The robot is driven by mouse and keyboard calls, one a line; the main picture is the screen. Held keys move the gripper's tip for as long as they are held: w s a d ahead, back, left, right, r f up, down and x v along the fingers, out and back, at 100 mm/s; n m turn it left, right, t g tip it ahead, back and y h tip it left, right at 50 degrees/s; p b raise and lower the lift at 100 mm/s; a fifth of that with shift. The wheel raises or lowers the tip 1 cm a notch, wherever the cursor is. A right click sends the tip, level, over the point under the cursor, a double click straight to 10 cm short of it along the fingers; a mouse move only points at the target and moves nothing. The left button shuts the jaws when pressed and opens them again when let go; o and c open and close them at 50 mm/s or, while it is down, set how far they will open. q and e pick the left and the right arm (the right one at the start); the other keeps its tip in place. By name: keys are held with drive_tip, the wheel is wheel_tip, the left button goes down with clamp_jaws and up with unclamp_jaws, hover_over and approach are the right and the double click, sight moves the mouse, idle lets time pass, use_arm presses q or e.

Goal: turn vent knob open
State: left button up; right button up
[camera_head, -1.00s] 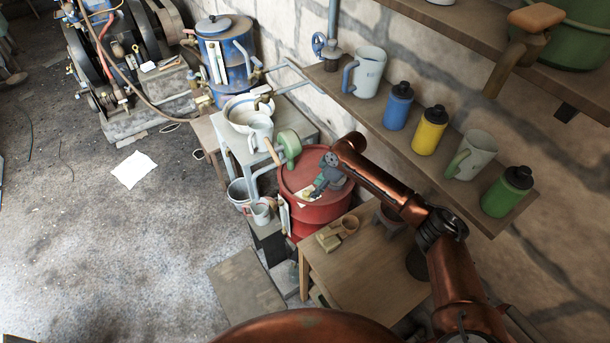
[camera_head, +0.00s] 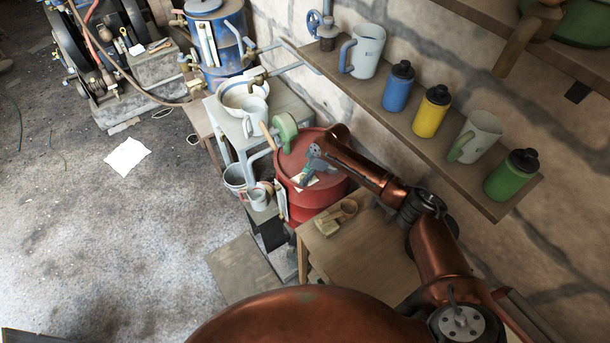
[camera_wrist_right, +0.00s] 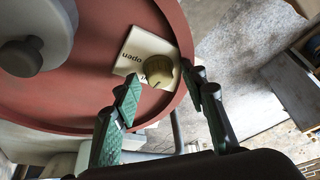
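The vent knob (camera_wrist_right: 159,71) is a small, round, brass-coloured knob on the red drum lid (camera_wrist_right: 95,103). A pale label (camera_wrist_right: 138,50) reading "open" lies beside it, partly covered by the knob. My right gripper (camera_wrist_right: 162,82) is open, its green-padded fingers on either side of the knob in the wrist view. I cannot tell whether either finger touches it. In the head view, my right gripper (camera_head: 312,167) is low over the top of the red drum (camera_head: 320,203) and hides the knob. My left gripper is not in view.
A grey cylindrical fitting (camera_wrist_right: 35,35) stands on the lid at the wrist view's upper left. A green round-headed tool (camera_head: 285,128) is by the drum's back edge. A wooden table (camera_head: 365,255) stands in front, and a shelf (camera_head: 420,145) with mugs and bottles runs behind.

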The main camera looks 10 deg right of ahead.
drive_tip(key=shift+c, duration=0.4)
clamp_jaws()
